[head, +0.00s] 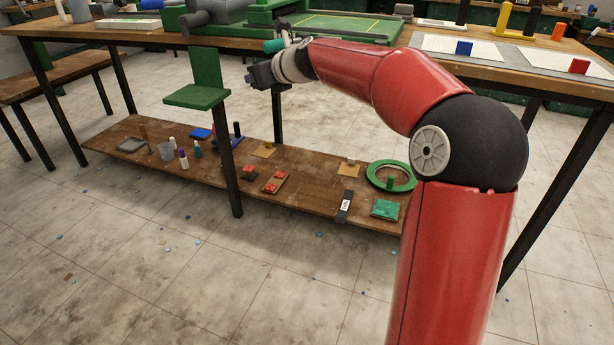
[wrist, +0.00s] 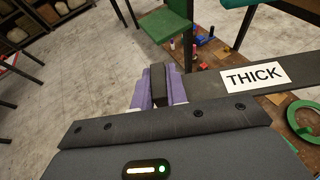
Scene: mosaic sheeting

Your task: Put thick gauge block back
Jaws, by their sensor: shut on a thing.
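My gripper (wrist: 160,90) is shut on the thick gauge block. Its purple fingers press on either side of a dark piece. The thick gauge block (wrist: 212,86) is a dark grey bar that reaches right from the fingers in the wrist view, with a white label reading THICK. In the head view my gripper (head: 258,77) is in the air just right of the green chair and above the lower shelf. I cannot clearly make out the held block there. A dark bar with a white label (head: 344,206) lies on the lower shelf; its lettering is too small to read.
The lower shelf (head: 315,190) holds a green ring (head: 376,186), a green block (head: 384,209), red pieces (head: 275,182) and several small bottles. The tabletop above carries green machinery and white sheets (head: 485,48). Bare floor lies in front.

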